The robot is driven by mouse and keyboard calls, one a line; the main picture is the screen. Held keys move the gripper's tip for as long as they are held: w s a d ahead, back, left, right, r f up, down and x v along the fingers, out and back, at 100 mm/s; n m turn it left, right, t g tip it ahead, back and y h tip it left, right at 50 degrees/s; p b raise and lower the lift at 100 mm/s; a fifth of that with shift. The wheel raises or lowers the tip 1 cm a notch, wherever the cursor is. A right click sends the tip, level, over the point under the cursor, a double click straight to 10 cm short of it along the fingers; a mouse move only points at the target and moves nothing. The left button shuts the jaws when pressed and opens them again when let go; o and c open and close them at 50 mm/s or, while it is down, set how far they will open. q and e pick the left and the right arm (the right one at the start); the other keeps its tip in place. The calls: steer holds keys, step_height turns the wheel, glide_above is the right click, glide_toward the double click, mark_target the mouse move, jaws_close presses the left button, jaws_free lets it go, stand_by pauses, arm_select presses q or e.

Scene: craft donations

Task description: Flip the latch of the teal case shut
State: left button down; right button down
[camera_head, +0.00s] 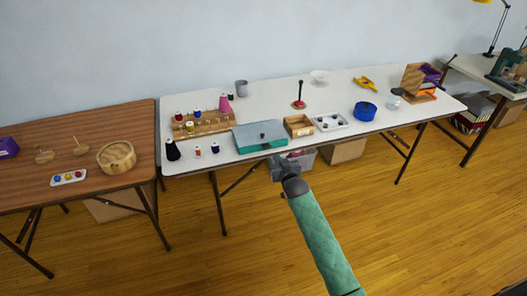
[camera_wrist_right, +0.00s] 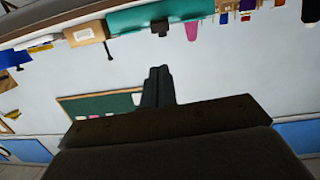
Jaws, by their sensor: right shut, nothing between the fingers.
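The teal case (camera_head: 260,145) lies flat near the front edge of the white table, with its lid down. A small dark part, perhaps its latch (camera_head: 263,135), stands up at the case; it also shows in the right wrist view (camera_wrist_right: 160,27). I cannot tell its exact position. In the wrist view the teal case (camera_wrist_right: 185,12) is upside down at the top. My right gripper (camera_head: 279,170) is just in front of and below the table edge, apart from the case. Its fingers are shut and empty in the wrist view (camera_wrist_right: 158,72). My left gripper is not seen.
A wooden box (camera_head: 299,125) and a white tray (camera_head: 331,122) stand right of the case. A spool rack (camera_head: 201,125) and loose spools are to its left. The floor (camera_head: 250,240) in front is clear.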

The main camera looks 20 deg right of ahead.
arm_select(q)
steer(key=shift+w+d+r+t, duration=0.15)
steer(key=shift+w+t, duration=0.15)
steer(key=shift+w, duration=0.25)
arm_select(e)
steer(key=shift+w+a+r+t, duration=0.1)
steer(key=shift+r+t, duration=0.2)
steer(key=shift+r, duration=0.2)
steer(key=shift+w+a+r+t, duration=0.1)
steer(key=shift+r+t, duration=0.2)
steer(key=shift+r, duration=0.15)
steer(key=shift+d, duration=0.1)
steer(key=shift+w, duration=0.15)
